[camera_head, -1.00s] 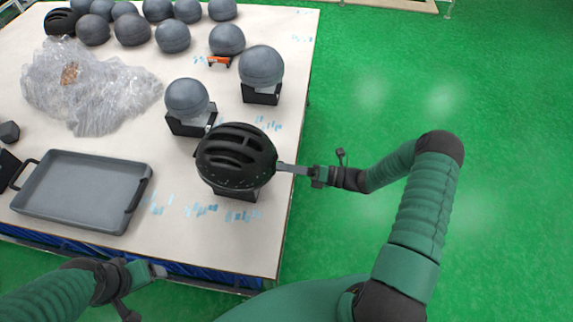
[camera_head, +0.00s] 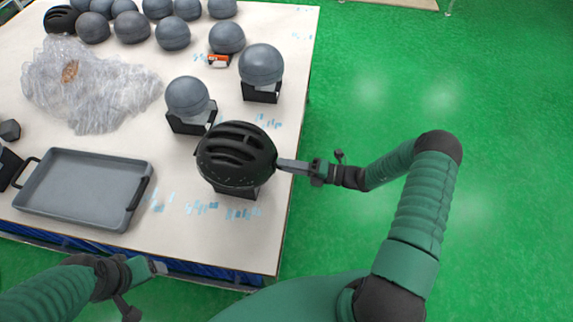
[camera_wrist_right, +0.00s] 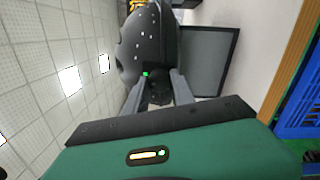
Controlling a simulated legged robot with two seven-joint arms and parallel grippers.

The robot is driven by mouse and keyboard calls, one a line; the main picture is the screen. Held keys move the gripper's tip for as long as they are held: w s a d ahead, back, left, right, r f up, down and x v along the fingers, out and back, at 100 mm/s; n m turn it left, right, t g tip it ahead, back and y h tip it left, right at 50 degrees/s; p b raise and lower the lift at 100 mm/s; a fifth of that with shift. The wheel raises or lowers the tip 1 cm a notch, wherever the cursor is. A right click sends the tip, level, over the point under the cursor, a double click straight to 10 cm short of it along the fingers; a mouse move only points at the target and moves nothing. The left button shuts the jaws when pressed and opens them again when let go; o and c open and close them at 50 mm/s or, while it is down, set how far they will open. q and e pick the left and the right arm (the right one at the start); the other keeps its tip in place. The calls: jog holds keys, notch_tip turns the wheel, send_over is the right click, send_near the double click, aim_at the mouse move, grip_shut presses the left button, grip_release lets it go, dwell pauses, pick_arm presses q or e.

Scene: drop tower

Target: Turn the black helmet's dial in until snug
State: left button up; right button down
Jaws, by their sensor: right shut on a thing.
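The black helmet (camera_head: 234,153) sits on a dark stand near the table's right edge in the head view. In the right wrist view the helmet (camera_wrist_right: 150,45) fills the upper middle. My right gripper (camera_head: 282,164) reaches in from the right and is shut at the helmet's rear edge. In the right wrist view its fingers (camera_wrist_right: 165,90) close on a small dark part at the helmet's back, apparently the dial (camera_wrist_right: 157,92), beside a small green mark. The dial is hidden in the head view. My left gripper (camera_head: 160,267) is at the table's front edge, away from the helmet; its jaw opening is unclear.
A grey tray (camera_head: 85,187) lies left of the helmet. Grey headforms on stands (camera_head: 187,97) (camera_head: 261,66) stand behind it. Crumpled clear plastic (camera_head: 88,85) lies at the back left, near several grey balls and another black helmet (camera_head: 61,19). Green floor is open at right.

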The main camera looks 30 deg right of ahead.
jog(key=c, duration=1.1)
grip_release()
jog(key=shift+o, duration=0.2)
jog(key=b+v, duration=0.3)
jog(key=v, duration=1.4)
jog(key=shift+f, duration=0.1)
